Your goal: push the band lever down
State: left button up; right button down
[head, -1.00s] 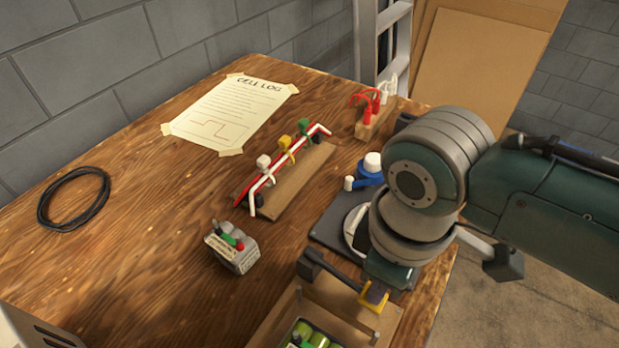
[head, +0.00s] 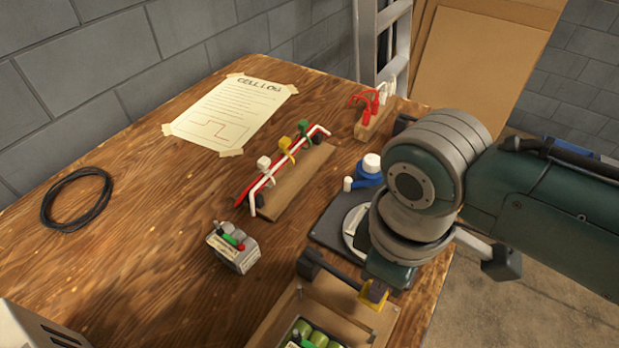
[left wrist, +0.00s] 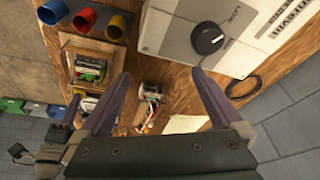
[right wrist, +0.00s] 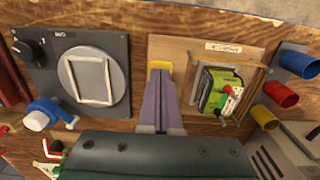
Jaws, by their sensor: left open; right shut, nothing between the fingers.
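The band lever is not clear as a whole. A yellow piece (head: 372,303), which seems to be its end, stands by the wooden cradle (head: 268,322) in the head view. My right gripper (head: 377,289) is shut and empty, its purple fingertips at the yellow piece. In the right wrist view the shut fingers (right wrist: 160,82) reach the yellow piece (right wrist: 158,67), overlapping or touching it; contact is unclear. The cradle holds green cells (right wrist: 217,88). My left gripper (left wrist: 160,78) is open and empty in the left wrist view, above the table; the head view does not show it.
A grey plate with a round disc (right wrist: 93,78) lies beside the cradle. Coloured cups (right wrist: 299,62) and the charger (left wrist: 210,35) stand nearby.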

jog(key=shift+r+p, duration=3.15)
jog(key=shift+r, duration=0.05)
